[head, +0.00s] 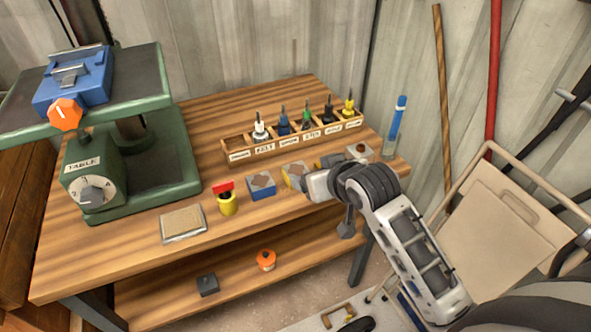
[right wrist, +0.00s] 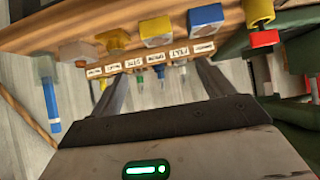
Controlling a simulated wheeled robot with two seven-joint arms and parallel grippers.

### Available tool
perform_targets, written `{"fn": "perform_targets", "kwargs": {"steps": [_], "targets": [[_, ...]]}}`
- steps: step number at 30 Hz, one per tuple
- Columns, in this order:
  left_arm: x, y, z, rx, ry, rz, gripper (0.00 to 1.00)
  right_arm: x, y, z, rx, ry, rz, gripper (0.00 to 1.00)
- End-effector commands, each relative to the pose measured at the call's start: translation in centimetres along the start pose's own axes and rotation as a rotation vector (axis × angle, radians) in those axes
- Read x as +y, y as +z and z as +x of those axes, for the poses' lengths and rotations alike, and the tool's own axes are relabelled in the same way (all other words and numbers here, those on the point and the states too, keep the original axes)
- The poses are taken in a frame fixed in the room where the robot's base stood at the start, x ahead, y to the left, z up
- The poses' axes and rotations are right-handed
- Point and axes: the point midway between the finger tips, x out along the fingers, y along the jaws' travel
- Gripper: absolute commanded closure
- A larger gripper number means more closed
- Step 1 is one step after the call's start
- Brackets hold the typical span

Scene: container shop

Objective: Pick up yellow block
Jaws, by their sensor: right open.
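The yellow block (head: 288,181) stands near the front edge of the wooden table in the head view, with a greyish top. My right gripper (head: 322,172) is just to its right and partly hides it. My left gripper is not in view.
A blue block (head: 261,186) is left of the yellow one, a grey block (head: 359,152) right. Behind them stands a labelled rack (head: 240,155) of several tools. A red-topped yellow cylinder (head: 228,205) and a green machine (head: 150,190) are further left.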

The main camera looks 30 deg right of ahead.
Motion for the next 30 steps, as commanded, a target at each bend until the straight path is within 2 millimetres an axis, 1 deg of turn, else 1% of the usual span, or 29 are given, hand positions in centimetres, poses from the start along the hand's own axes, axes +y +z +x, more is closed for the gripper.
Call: {"fn": "perform_targets", "kwargs": {"steps": [9,12,15,20,23,27,30], "targets": [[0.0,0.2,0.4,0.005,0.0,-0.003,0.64,0.0,0.2,6.7,-0.003,0.001,0.001,0.2],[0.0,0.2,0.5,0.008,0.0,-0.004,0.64,0.0,0.2,8.4,-0.002,0.0,0.001,0.2],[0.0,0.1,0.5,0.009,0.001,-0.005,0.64,0.0,0.2,9.5,-0.002,-0.001,0.0,0.2],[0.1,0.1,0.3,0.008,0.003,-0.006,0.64,0.0,0.2,10.4,-0.003,-0.001,-0.001,0.2],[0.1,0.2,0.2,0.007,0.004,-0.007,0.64,0.1,0.3,11.5,-0.004,0.0,-0.001,0.2],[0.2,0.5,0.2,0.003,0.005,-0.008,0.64,0.3,0.6,13.6,-0.003,0.0,-0.001,0.2],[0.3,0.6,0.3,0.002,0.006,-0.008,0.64,0.3,0.6,14.7,-0.002,-0.001,-0.001,0.2]]}}
